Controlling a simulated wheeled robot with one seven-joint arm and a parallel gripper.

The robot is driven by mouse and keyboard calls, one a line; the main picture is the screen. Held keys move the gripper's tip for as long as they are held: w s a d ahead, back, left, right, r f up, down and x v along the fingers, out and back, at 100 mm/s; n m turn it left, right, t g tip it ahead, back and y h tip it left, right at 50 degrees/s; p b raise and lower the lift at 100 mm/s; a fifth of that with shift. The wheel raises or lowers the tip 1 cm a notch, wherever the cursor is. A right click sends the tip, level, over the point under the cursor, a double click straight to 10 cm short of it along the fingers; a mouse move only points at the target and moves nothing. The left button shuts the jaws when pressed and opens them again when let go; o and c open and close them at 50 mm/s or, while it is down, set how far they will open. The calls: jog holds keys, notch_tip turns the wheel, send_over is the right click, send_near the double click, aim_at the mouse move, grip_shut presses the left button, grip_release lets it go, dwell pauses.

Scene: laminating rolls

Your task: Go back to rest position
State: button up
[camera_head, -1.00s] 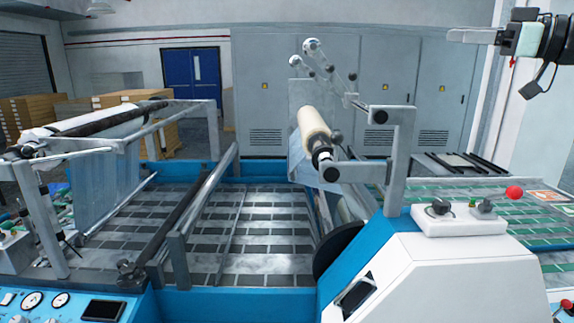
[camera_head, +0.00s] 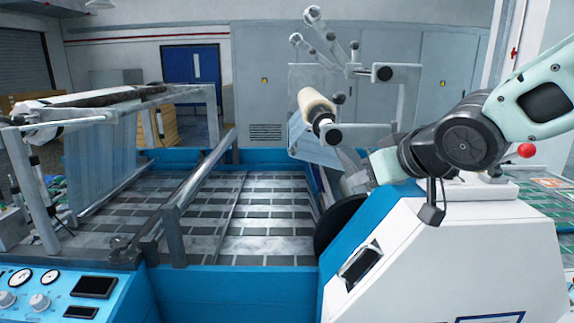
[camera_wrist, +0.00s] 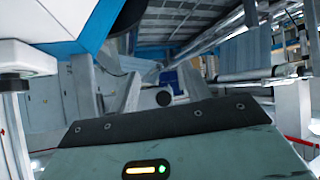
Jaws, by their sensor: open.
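My gripper (camera_wrist: 163,88) shows in the wrist view with two grey fingers spread apart and nothing held between them. In the head view my arm comes in from the right, and my gripper (camera_head: 362,176) is partly hidden above the white and blue machine housing. The beige laminating roll (camera_head: 316,106) sits on its holder, up and left of my gripper and apart from it.
The white machine housing (camera_head: 440,265) stands close under my arm. Grey frame bars (camera_head: 352,135) are near my gripper. A red knob (camera_head: 526,150) is at the right. The conveyor bed (camera_head: 240,210) lies left, with a dark-wrapped roll (camera_head: 100,97) beyond it.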

jog(key=s+f+n+g+h+b, duration=0.1)
jog(key=s+f+g+b, duration=0.1)
jog(key=s+f+g, duration=0.3)
jog(key=s+a+f+n+g+h+b, duration=0.1)
jog(key=s+f+g, duration=0.4)
jog(key=s+f, duration=0.8)
jog(key=s+h+b, duration=0.1)
jog(key=s, duration=0.8)
jog(key=shift+s+f+n, duration=0.15)
jog(key=shift+f+n, duration=0.2)
jog(key=shift+n, duration=0.05)
jog(key=shift+o, duration=0.2)
